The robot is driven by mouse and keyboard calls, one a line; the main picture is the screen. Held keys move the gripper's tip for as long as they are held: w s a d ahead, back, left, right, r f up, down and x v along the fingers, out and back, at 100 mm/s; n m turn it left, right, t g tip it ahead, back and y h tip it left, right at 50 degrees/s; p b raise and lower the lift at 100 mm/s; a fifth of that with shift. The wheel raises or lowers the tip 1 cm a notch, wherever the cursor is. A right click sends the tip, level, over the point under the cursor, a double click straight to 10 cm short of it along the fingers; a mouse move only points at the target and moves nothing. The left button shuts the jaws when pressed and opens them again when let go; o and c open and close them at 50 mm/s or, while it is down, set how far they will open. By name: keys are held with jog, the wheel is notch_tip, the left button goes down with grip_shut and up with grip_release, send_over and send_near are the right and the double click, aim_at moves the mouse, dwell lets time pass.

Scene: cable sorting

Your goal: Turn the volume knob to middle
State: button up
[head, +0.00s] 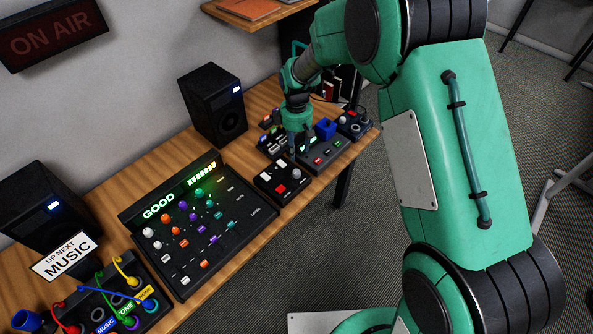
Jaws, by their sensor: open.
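My gripper (294,152) is open and points down above the back edge of a small black control box. The knob is apart from my fingers. No label reading volume is legible, so I cannot tell which knob is the volume knob. The mixer (238,219) at the left carries rows of white, orange, purple and teal knobs and a lit display reading GOOD. My fingertips are small and partly lost against the dark boxes.
More control boxes (326,153) stand behind and right of my gripper, one with a blue block (325,128). Two black speakers (214,104) stand along the wall. A patch box (150,318) with coloured cables and a MUSIC sign (67,257) sit front left.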

aim_at(297, 172)
notch_tip(297, 172, down, 14)
jog(key=b, duration=0.2)
jog(key=shift+r+b, duration=0.1)
jog(key=shift+b, duration=0.3)
grip_shut()
dwell(0.3)
